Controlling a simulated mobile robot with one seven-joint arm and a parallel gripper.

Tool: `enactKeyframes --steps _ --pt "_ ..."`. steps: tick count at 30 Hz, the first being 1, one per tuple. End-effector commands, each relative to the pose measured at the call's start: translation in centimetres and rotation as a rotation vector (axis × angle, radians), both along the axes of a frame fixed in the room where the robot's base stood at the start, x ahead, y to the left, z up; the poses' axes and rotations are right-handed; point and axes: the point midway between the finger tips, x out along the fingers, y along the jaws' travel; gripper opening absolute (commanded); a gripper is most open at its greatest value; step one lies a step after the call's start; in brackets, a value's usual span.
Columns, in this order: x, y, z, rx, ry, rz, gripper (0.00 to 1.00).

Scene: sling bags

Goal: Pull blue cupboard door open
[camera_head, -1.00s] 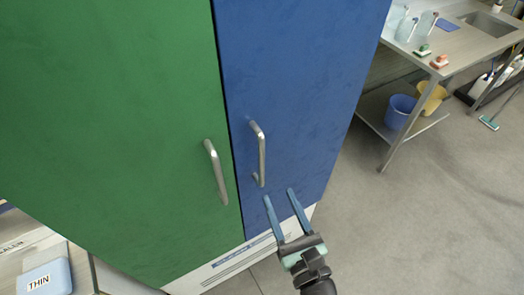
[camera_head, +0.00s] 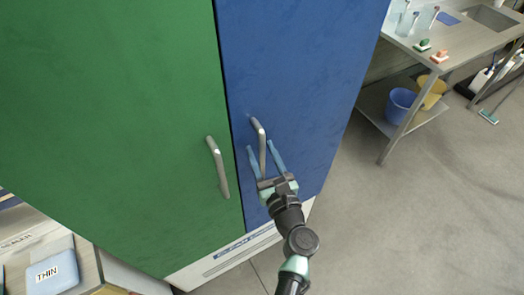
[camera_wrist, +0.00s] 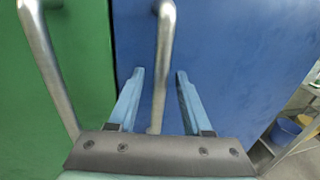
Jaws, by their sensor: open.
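The blue cupboard door (camera_head: 300,75) stands shut beside a green door (camera_head: 110,110) in the head view. A vertical metal bar handle (camera_head: 261,142) is on the blue door near its left edge; it also shows in the wrist view (camera_wrist: 163,60). My gripper (camera_head: 262,150) is open at this handle. In the wrist view its two blue fingers (camera_wrist: 156,95) are on either side of the bar, with a gap to each. The lower end of the bar shows between the fingers.
The green door's handle (camera_head: 218,167) is close on the left. A metal table (camera_head: 445,45) with a blue bucket (camera_head: 399,104) and a yellow bucket (camera_head: 432,92) below stands at right. A blue box (camera_head: 50,273) marked THIN is at lower left. Grey floor (camera_head: 400,220) is clear at right.

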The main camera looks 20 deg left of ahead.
Motion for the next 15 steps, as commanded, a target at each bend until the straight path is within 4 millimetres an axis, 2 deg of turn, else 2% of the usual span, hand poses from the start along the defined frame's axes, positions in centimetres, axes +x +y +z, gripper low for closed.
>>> enactKeyframes --steps 2,10,11,15 --pt "-0.01 0.0 0.0 0.0 0.0 0.0 0.49" --pt "-0.03 -0.03 0.01 0.0 0.0 0.0 0.03" --pt "-0.04 -0.03 0.01 0.0 0.0 0.0 0.0" --pt "-0.04 -0.03 0.01 0.0 0.0 0.0 0.0"
